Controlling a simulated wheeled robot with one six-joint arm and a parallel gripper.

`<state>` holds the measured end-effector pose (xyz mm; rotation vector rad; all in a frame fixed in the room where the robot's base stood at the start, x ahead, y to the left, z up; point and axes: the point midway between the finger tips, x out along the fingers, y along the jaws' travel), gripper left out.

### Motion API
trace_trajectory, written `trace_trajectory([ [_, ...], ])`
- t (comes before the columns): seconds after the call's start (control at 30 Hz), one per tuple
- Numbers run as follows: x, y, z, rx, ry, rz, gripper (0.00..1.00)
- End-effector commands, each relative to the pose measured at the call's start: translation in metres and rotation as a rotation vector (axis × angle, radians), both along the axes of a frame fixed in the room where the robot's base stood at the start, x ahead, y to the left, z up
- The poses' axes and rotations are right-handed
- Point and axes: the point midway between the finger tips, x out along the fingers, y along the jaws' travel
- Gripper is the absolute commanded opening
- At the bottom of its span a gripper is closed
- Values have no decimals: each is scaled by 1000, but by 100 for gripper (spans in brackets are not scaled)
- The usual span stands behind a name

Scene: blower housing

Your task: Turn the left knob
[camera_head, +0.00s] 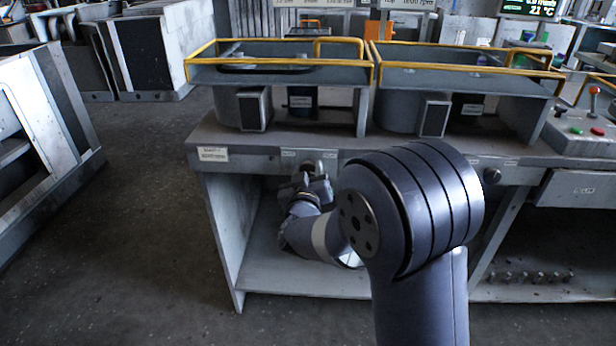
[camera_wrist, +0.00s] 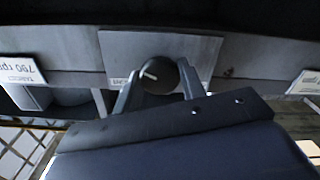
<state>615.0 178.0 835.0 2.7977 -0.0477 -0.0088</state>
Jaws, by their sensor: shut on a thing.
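The left knob (camera_wrist: 158,75) is round and dark with a pale pointer line, set on a grey plate on the bench front.
The right knob (camera_head: 491,175) sits on the same bench front (camera_head: 262,160). Two yellow-railed housings (camera_head: 280,74) stand above. A label (camera_wrist: 20,70) reads 700 rpm, upside down. A control box with a red-topped lever (camera_head: 593,92) is at right. Open floor lies at left.

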Motion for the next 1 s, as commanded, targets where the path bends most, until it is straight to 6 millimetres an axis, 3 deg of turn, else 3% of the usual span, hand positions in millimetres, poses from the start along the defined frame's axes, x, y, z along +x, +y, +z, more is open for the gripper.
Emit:
trace_trajectory([
  [0.6, 0, 0, -4, 564, -20, 0, 16],
  [1.0, 0, 0, -2, 804, -27, 1, 16],
])
